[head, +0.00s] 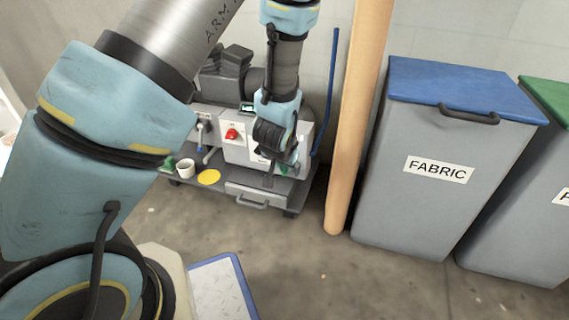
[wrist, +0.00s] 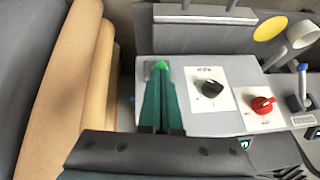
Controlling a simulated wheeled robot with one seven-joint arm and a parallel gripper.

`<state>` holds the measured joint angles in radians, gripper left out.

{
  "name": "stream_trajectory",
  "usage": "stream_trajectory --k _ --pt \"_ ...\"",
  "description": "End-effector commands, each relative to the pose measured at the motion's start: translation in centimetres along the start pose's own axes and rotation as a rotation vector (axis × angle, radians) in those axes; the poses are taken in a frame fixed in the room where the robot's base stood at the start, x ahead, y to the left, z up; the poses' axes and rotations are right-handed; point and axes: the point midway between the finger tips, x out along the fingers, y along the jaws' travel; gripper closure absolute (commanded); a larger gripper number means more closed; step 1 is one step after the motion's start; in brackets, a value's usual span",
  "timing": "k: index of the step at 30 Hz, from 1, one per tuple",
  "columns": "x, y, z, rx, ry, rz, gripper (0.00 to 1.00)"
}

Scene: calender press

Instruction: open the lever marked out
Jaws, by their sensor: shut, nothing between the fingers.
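A grey machine (head: 236,152) stands by the wall. Its panel (wrist: 228,75) carries a black knob (wrist: 211,87) on a white label and a red knob (wrist: 262,104), also visible in the head view (head: 231,134). A blue-tipped lever (wrist: 302,72) stands to the right of the red knob; it also shows in the head view (head: 200,127). I cannot read which control is marked out. My gripper (wrist: 160,66) is shut and empty over the panel's left part, left of the black knob. A bright green patch shows at its tip. Contact cannot be told.
An orange post (head: 358,110) stands right of the machine. A white cup (head: 185,168) and a yellow disc (head: 209,177) sit on the shelf before it. A grey bin marked FABRIC (head: 430,190) stands farther right.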

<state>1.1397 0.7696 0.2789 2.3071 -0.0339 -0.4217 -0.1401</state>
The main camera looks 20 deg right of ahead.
Motion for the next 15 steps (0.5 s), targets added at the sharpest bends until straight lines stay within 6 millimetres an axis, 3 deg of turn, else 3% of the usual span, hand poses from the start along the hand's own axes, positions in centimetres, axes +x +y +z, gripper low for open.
stream_trajectory --k 9,15 --pt "1.7 0.3 2.2 0.001 -0.005 0.0 1.0" --pt "2.0 0.4 2.5 0.001 -0.002 0.001 1.0"
